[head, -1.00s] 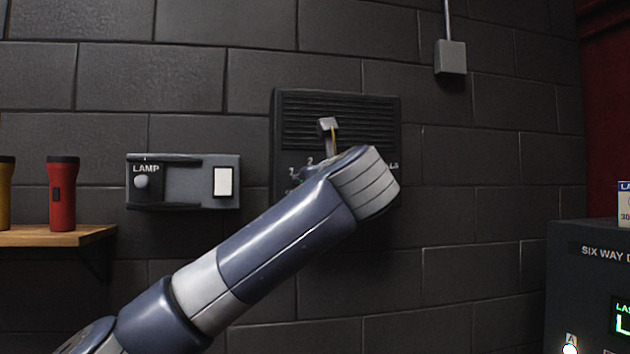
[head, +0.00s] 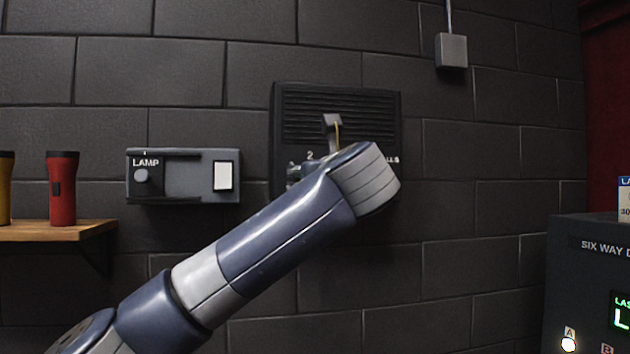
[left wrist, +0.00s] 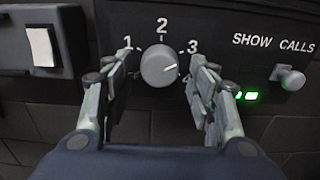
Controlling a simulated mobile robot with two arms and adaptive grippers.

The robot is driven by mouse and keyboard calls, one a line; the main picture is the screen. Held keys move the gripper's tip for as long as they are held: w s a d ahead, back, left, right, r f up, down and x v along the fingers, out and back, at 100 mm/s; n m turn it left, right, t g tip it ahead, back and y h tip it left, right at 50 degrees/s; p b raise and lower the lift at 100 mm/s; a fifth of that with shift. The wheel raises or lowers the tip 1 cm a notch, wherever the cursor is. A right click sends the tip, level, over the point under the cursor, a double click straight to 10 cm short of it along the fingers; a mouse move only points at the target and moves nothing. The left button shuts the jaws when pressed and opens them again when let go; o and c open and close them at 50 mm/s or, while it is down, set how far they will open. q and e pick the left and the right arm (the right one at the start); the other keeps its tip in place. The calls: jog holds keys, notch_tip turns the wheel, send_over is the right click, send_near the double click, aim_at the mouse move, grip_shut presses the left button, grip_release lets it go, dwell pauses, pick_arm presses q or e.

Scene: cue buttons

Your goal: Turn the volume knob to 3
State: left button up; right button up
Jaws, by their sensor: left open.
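The round grey volume knob (left wrist: 159,67) is on a dark panel in the left wrist view, with 1, 2 and 3 printed around it. Its white mark points right and slightly up, toward the side of the 3. My left gripper (left wrist: 154,68) is open, with one finger on each side of the knob. Gaps show between the fingers and the knob. The fingers may cover further marks. In the head view the panel (head: 340,98) hangs on the wall, and my left arm hides the knob and most of the gripper.
A button (left wrist: 291,78) beside "SHOW CALLS" and lit green lights (left wrist: 246,95) are right of the knob. A lamp box (head: 190,178) is left of the panel. A dark cabinet (head: 580,285) is at right.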

pick_arm(q)
jog(key=shift+s+r, duration=0.1)
jog(key=shift+s, duration=0.05)
jog(key=v, duration=1.1)
jog(key=shift+s+d, duration=0.2)
jog(key=shift+s, duration=0.2)
